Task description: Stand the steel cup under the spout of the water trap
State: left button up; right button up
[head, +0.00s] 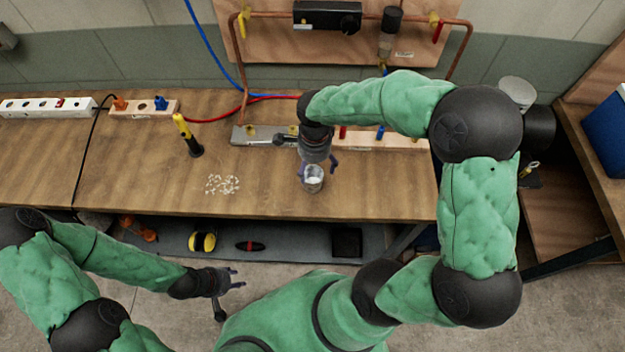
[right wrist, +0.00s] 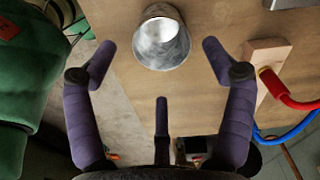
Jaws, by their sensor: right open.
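The steel cup (head: 313,182) stands on the bench near its front edge. In the right wrist view the cup (right wrist: 162,42) sits ahead of and between the spread purple fingers, with a gap on each side. My right gripper (head: 318,168) is open at the cup, not closed on it. The right gripper also shows in its wrist view (right wrist: 158,62). The water trap (head: 388,38), with a dark top and clear bowl, hangs on the back panel; its spout (head: 383,68) is partly hidden by my right arm. My left gripper (head: 238,279) is open and empty, in front of the bench.
The wooden bench (head: 120,170) holds white bits (head: 222,184), a yellow-and-black tool (head: 188,136) and a metal plate (head: 262,135). A wooden rack (head: 380,139) lies behind the right gripper. Red and blue hoses run along the back.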

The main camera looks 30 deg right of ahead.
aim_at(312, 174)
jog(key=f, duration=0.2)
jog(key=f+b, duration=0.1)
jog(key=f, duration=0.5)
jog(key=shift+w+a+f+b, duration=0.15)
jog(key=shift+w+b, duration=0.1)
jog(key=shift+b, duration=0.15)
jog(key=c, duration=1.4)
jog(key=shift+r, duration=0.55)
notch_tip(312, 174, up, 2)
jog(key=shift+r+p, duration=0.1)
jog(key=shift+p, duration=0.4)
jog(key=s+a+r+p, duration=0.3)
jog(key=s+a+r, duration=0.4)
jog(key=s+r, duration=0.4)
jog(key=w+f+n+b, duration=0.1)
jog(key=w+f+n, duration=0.3)
jog(key=w+n, duration=0.1)
jog(key=w+f+n+b, duration=0.1)
jog(key=w+f+n, duration=0.2)
jog(key=w+n, duration=0.3)
jog(key=w+f+n+b, duration=0.1)
jog(key=w+f+n, duration=0.3)
jog(key=w+n, duration=0.2)
jog(key=shift+d+f+n, duration=0.15)
jog(key=shift+d+n, duration=0.05)
jog(key=shift+n, duration=0.5)
jog(key=shift+d+f+n, duration=0.15)
jog(key=shift+d+n, duration=0.05)
jog(key=shift+n, duration=0.5)
